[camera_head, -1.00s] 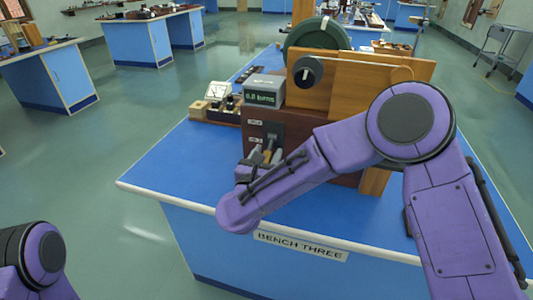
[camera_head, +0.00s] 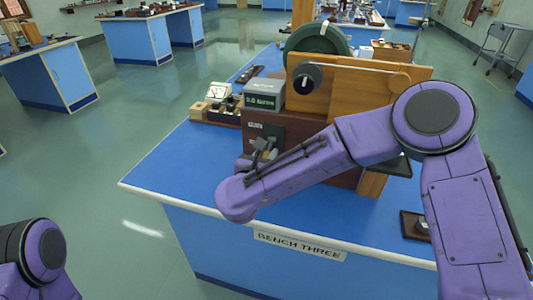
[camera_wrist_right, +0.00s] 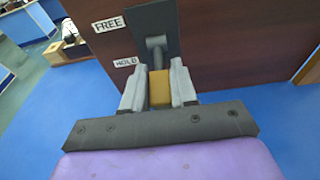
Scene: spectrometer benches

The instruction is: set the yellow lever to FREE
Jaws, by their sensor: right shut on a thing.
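The yellow lever (camera_wrist_right: 159,88) shows in the right wrist view as a yellow block on a grey stem. The stem comes out of a black plate on a dark brown panel (camera_wrist_right: 222,45). A FREE label (camera_wrist_right: 109,24) sits above a HOLD label (camera_wrist_right: 125,62), left of the plate. My right gripper (camera_wrist_right: 158,87) is shut on the lever, one finger on each side. In the head view my right gripper (camera_head: 265,149) is at the panel's front, partly hidden by my wrist. I cannot tell which label the lever lines up with. My left gripper is out of view.
A grey display box (camera_head: 264,93) stands on top of the brown housing, beside a wooden board (camera_head: 345,88) and a green wheel (camera_head: 318,38). Small parts (camera_head: 215,105) lie left of it. A dark tray (camera_head: 414,226) is on the right. The blue bench top (camera_head: 180,170) is clear at front left.

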